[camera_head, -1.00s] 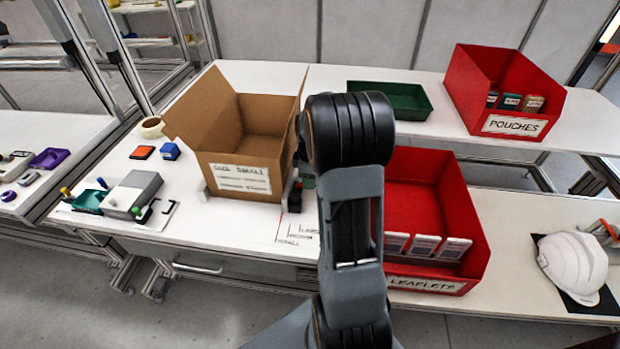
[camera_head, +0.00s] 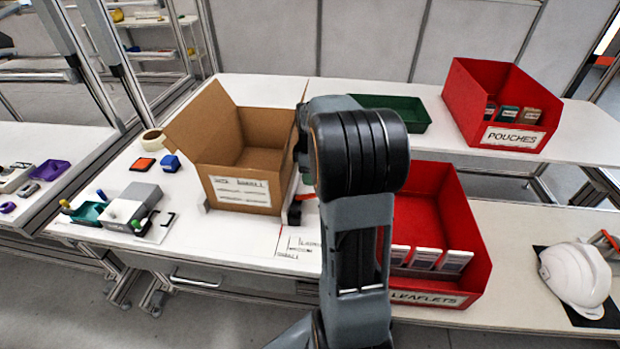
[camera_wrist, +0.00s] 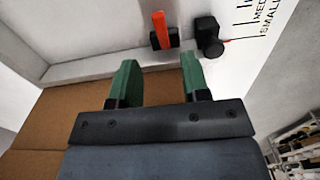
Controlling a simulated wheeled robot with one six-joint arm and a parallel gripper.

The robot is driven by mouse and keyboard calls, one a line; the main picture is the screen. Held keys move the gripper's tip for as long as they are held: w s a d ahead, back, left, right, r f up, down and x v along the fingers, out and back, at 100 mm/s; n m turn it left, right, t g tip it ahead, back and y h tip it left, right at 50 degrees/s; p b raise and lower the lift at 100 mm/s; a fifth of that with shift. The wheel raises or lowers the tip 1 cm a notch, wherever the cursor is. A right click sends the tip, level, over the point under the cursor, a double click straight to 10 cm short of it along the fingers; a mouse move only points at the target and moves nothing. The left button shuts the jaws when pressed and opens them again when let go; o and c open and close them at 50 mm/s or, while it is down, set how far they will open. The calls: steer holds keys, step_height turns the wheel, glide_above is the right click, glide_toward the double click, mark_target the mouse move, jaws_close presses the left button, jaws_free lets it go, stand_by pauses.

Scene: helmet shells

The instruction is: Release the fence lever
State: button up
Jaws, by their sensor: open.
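An orange lever (camera_wrist: 160,28) on a black base stands in the wrist view beside a white fence rail (camera_wrist: 90,68). A black knob (camera_wrist: 208,38) is just right of it. My gripper (camera_wrist: 159,68) has two green fingers spread apart with nothing between them. The fingers point toward the lever, and a gap shows between their tips and it. In the head view a small part of the orange lever (camera_head: 307,197) shows beside the cardboard box (camera_head: 240,165). My arm hides much of that area and most of the gripper.
Printed size marks (camera_wrist: 260,15) lie right of the knob. The box has raised flaps. A red leaflets bin (camera_head: 470,240) stands right of my arm, and a green tray (camera_head: 410,112) lies behind. A grey block (camera_head: 132,207) is on the table's left.

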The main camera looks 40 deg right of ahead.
mark_target(309, 195)
steer(key=s+d+r+m+t+y+b, duration=0.15)
steer(key=s+d+t+b, duration=0.35)
steer(key=b, duration=0.6)
steer(key=shift+n+g+y, duration=0.75)
steer(key=shift+g+y, duration=0.15)
steer(key=shift+y, duration=0.05)
steer(key=x, duration=0.4)
steer(key=w+a+x, duration=0.1)
steer(key=x, duration=0.3)
steer(key=r+b+x, duration=0.1)
steer(key=x, duration=0.3)
steer(key=shift+w+a+f, duration=0.3)
steer(key=shift+w+a, duration=0.1)
steer(key=shift+w, duration=0.05)
steer(key=shift+r, duration=0.1)
jaws_close()
